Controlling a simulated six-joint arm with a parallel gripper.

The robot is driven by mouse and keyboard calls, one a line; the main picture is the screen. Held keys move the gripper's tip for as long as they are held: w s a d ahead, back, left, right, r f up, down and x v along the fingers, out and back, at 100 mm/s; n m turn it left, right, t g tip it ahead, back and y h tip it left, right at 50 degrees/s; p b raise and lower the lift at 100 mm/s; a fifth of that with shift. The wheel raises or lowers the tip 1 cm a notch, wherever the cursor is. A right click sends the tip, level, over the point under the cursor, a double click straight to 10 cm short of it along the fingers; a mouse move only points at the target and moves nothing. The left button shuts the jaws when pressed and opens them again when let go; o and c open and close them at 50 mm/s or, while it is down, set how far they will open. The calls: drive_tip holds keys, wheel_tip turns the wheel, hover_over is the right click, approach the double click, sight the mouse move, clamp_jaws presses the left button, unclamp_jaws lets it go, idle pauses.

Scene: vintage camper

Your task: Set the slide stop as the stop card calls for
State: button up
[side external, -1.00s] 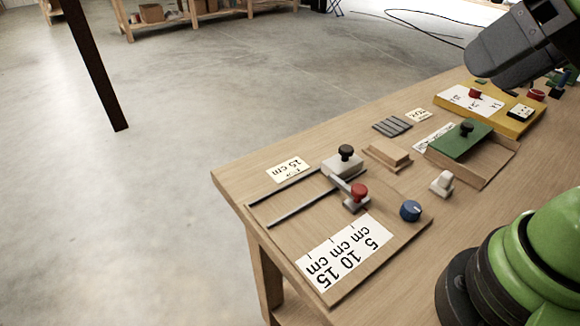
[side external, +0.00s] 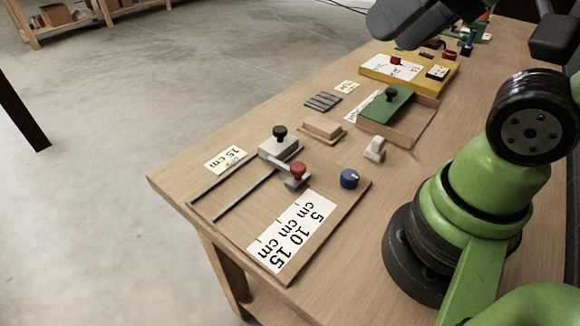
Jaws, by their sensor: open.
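The slide stop (side external: 272,149) is a pale grey block with a black knob on two dark rails (side external: 243,188) on a wooden board. It sits at the rails' upper right end. A grey arm with a red knob (side external: 298,170) reaches from it towards the printed scale (side external: 291,233) marked 5, 10 and 15 cm, and lies near the 5 end. The exact reading cannot be told. The stop card (side external: 225,160) lies by the board's upper left edge and reads 15 cm. My gripper's fingers are not in view; only dark parts of my arm show at the top.
A blue knob (side external: 349,179) sits at the board's right corner. A white switch-like piece (side external: 375,149), a wooden block (side external: 322,130), grey strips (side external: 323,101), a box with a green lid (side external: 386,109) and a yellow panel (side external: 408,72) stand beyond. My green base is at the right.

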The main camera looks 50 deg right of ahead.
drive_tip(key=shift+o, duration=1.3)
drive_tip(key=n+g+h, duration=0.1)
drive_tip(key=g+h, duration=0.1)
drive_tip(key=g, duration=0.5)
hover_over(298, 166)
wheel_tip(298, 166, down, 17)
wheel_tip(298, 166, down, 10)
drive_tip(key=shift+f, duration=0.1)
